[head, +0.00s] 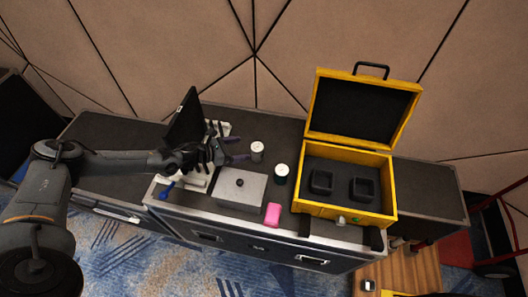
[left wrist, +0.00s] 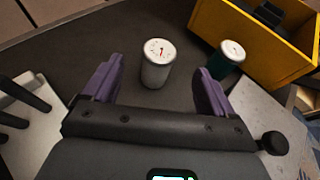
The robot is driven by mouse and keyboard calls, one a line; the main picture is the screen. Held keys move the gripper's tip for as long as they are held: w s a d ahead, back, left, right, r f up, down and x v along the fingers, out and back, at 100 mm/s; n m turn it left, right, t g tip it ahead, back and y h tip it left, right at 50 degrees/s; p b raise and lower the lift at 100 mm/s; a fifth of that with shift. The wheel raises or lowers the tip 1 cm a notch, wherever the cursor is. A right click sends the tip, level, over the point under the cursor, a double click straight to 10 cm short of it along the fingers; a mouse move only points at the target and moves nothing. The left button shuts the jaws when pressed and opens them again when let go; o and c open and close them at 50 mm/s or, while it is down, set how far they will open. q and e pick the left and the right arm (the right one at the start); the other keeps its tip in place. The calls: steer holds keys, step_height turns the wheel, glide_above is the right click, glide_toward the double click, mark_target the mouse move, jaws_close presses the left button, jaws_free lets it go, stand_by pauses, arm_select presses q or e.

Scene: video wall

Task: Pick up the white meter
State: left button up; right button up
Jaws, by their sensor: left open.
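The white meter (head: 257,151) is a small upright cylinder with a dial on top, standing on the dark case top. In the left wrist view the white meter (left wrist: 157,62) shows a red needle and stands ahead of my fingers, roughly centred between them. My left gripper (head: 240,149) is open, its two purple fingers pointing at the meter. The left gripper also shows in the left wrist view (left wrist: 155,84), with nothing held. A second meter, dark green with a white top (head: 281,174), stands to the right; it also shows in the left wrist view (left wrist: 226,60). My right gripper is not in view.
An open yellow case (head: 345,157) with black holders stands at the right. A grey box (head: 240,189) with a black knob and a pink object (head: 272,214) lie nearer the front edge. A dark screen (head: 184,118) and white stand are beside my left arm.

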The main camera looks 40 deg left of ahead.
mark_target(255, 148)
arm_select(q)
steer(key=b+x, duration=0.1)
steer(key=x, duration=0.1)
steer(key=b+x, duration=0.2)
steer(key=shift+f, duration=0.4)
steer(key=shift+w+d+f+b, duration=0.25)
steer(key=shift+w+b, duration=0.1)
steer(key=shift+w, duration=0.25)
steer(key=b+x, duration=0.3)
steer(key=x, duration=0.1)
steer(key=shift+w+d+f+b, duration=0.15)
steer(key=shift+f+b, duration=0.15)
steer(key=shift+b, duration=0.05)
steer(key=shift+w+d, duration=0.1)
steer(key=shift+w, duration=0.2)
steer(key=shift+c, duration=0.5)
steer(key=shift+r, duration=0.1)
steer(key=c, duration=1.1)
